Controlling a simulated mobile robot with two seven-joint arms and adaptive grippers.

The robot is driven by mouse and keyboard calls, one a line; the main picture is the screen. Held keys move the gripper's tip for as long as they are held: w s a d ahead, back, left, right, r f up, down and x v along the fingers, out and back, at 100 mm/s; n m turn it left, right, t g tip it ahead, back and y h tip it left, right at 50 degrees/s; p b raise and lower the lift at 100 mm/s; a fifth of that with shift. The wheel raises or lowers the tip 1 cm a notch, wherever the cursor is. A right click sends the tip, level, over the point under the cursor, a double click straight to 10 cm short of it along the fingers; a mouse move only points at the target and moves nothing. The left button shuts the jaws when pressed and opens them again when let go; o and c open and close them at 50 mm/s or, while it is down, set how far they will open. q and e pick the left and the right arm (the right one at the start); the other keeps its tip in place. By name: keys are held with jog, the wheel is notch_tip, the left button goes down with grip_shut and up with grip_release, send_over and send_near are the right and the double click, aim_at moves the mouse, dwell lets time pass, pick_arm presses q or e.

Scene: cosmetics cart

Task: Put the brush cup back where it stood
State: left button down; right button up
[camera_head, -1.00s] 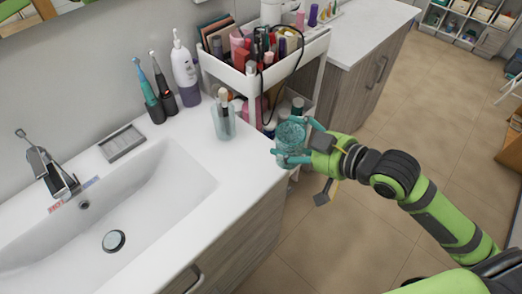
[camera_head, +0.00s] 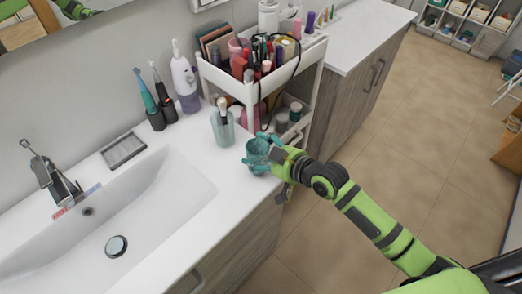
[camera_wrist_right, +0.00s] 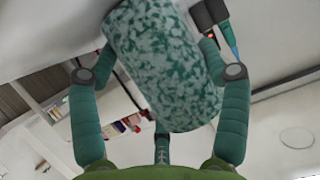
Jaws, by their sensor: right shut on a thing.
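The brush cup (camera_head: 258,153) is a speckled teal-green cup near the front right edge of the white washbasin counter. It looks upright, and I see no brushes in it. My right gripper (camera_head: 261,150) is shut around it from the right. I cannot tell whether its base touches the counter. In the right wrist view the cup (camera_wrist_right: 165,70) sits between the green fingers of the right gripper (camera_wrist_right: 158,60), its mottled side showing. My left gripper is not in view.
Behind are a white bottle (camera_head: 186,85), two electric toothbrushes (camera_head: 150,103) and a full cosmetics cart (camera_head: 295,82). The basin (camera_head: 130,215) lies left. A grey soap dish (camera_head: 124,151) sits behind it.

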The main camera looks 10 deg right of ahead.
jog(key=o, duration=1.2)
jog(key=shift+f, duration=0.15)
jog(key=shift+s+d+r, duration=0.15)
jog(key=shift+r, duration=0.05)
jog(key=b+v, duration=0.1)
jog(key=v, duration=1)
jog(key=shift+s+d+r+b, duration=0.15)
jog(key=shift+s+b, duration=0.05)
jog(key=shift+b, duration=0.15)
